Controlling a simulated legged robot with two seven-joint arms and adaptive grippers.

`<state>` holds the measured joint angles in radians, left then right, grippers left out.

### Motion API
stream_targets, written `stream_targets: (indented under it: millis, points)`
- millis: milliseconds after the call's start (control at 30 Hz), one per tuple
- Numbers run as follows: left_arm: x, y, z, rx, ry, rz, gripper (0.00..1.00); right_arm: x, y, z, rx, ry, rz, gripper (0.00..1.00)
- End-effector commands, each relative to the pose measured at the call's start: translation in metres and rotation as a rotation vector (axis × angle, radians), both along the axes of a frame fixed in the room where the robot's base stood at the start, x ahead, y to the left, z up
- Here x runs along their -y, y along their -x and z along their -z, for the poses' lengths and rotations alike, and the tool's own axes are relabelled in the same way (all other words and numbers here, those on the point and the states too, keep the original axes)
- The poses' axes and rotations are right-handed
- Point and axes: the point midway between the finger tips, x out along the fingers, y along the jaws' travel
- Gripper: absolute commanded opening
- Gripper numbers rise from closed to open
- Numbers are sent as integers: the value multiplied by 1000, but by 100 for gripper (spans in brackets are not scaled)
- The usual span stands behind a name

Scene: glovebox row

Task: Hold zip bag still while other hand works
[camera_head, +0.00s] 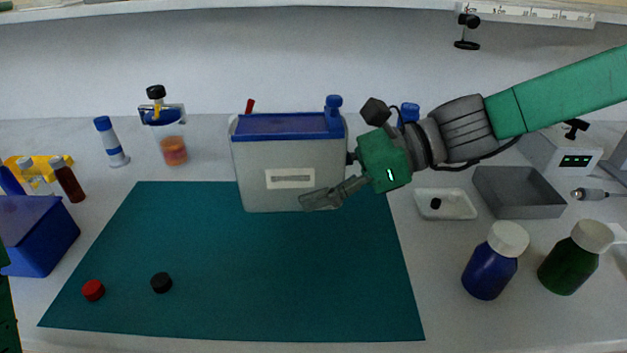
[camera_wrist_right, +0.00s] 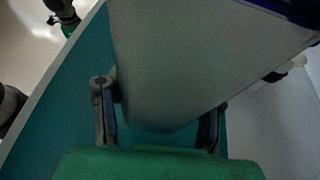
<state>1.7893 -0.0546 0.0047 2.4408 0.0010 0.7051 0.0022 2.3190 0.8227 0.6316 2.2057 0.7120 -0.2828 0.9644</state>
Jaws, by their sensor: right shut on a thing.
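The zip bag (camera_head: 262,190) is a pale grey, box-like pouch with a blue top band, a blue knob at its top right and a white label. It stands upright at the back edge of the teal mat (camera_head: 250,270). My right gripper (camera_head: 325,192) reaches in from the right and is shut on the bag's lower right side. One finger lies across its front; the other is hidden behind it. In the right wrist view the bag (camera_wrist_right: 190,70) fills the space between the fingers (camera_wrist_right: 160,112). My left gripper does not show in the head view.
A red cap (camera_head: 93,290) and a black cap (camera_head: 161,282) lie on the mat's front left. A blue bin (camera_head: 40,240) stands left. A white tray (camera_head: 460,208), a grey tray (camera_head: 520,212), a blue bottle (camera_head: 487,275) and a green bottle (camera_head: 570,265) stand right. The mat's middle is clear.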

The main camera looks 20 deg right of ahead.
Motion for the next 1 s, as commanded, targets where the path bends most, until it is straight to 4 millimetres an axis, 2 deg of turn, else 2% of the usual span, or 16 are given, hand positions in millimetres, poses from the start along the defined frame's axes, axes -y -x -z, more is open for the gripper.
stream_targets:
  millis: [1000]
  points:
    - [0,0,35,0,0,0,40,-1,1,52,-1,-1,0,19]
